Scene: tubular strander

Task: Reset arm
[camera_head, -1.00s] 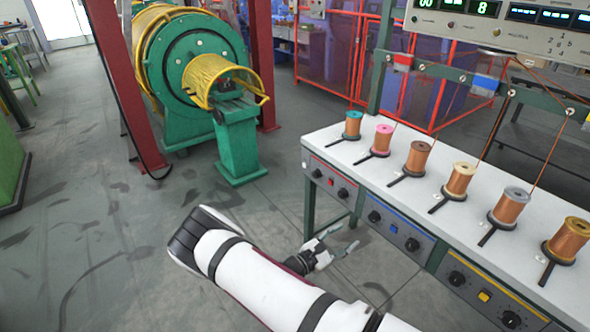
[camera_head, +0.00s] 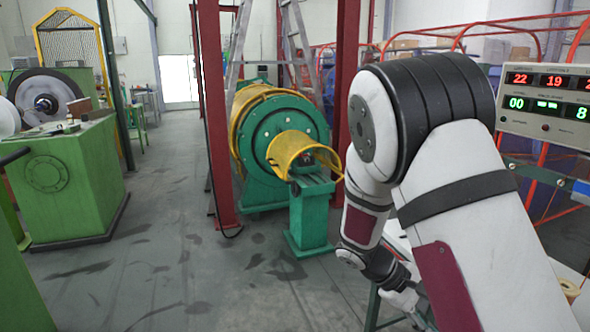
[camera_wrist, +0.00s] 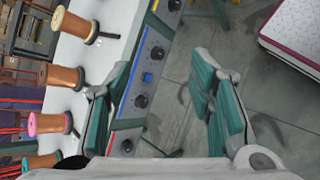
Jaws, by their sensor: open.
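My gripper (camera_wrist: 165,105) is open and empty in the wrist view, its two teal-padded fingers spread apart. The floor and the bench's front control panel (camera_wrist: 146,75) show behind them. In the head view my arm is folded up high at the right, with the elbow near the top. The wrist hangs down beside the bench, and the fingers are partly cut off by the arm and hard to make out there.
Several copper wire spools (camera_wrist: 68,77) stand on the white bench top (camera_wrist: 101,55). The green strander with its yellow guard (camera_head: 295,152) stands ahead. A red post (camera_head: 212,120) and a green machine (camera_head: 75,180) are to the left. Floor between them is clear.

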